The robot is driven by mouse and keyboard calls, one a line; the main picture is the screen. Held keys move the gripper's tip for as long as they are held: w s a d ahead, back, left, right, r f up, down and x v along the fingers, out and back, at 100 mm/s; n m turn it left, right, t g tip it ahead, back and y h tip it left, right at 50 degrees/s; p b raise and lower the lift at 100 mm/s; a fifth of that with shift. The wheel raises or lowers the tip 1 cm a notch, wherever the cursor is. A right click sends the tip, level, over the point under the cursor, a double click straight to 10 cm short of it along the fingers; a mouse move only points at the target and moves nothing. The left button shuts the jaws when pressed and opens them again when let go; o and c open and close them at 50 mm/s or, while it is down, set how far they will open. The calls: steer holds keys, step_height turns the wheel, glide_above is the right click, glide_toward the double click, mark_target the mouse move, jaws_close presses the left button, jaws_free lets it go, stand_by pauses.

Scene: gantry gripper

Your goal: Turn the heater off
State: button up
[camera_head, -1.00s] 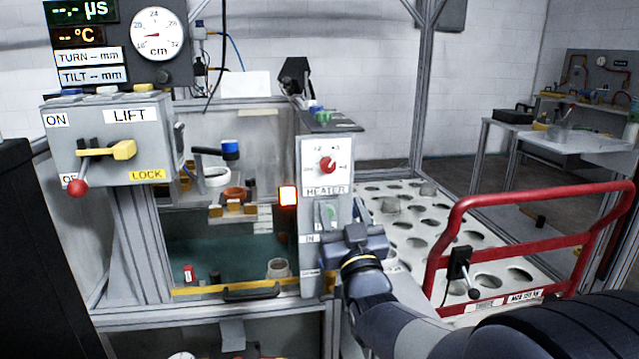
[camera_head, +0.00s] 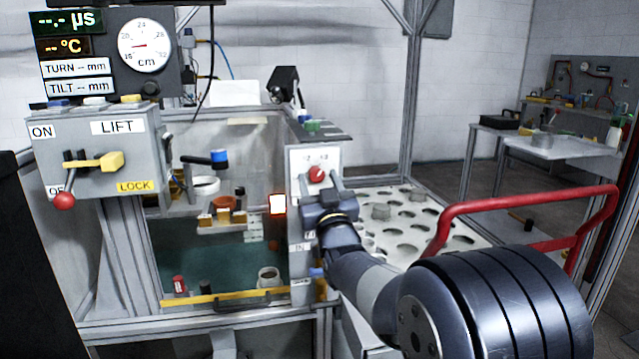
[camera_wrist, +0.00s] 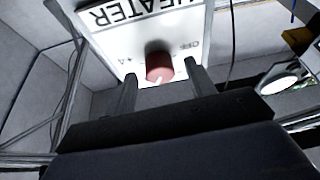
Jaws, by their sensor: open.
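The heater panel (camera_head: 303,163) is a white plate on the grey column, with a red round knob (camera_head: 317,174) in its middle. The mark is turned away from the OFF label. My gripper (camera_wrist: 160,85) is open, its two fingers on either side of the knob and apart from it in the picture. An orange lamp (camera_head: 277,204) glows beside the column.
The grey LIFT box (camera_head: 98,150) with its levers stands at the left. A tank with a yellow-edged front (camera_head: 222,297) lies below. A red rail (camera_head: 530,208) and a perforated white table (camera_head: 395,225) are to the right.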

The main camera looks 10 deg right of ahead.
steer(key=c, duration=1)
steer(key=shift+o, duration=0.2)
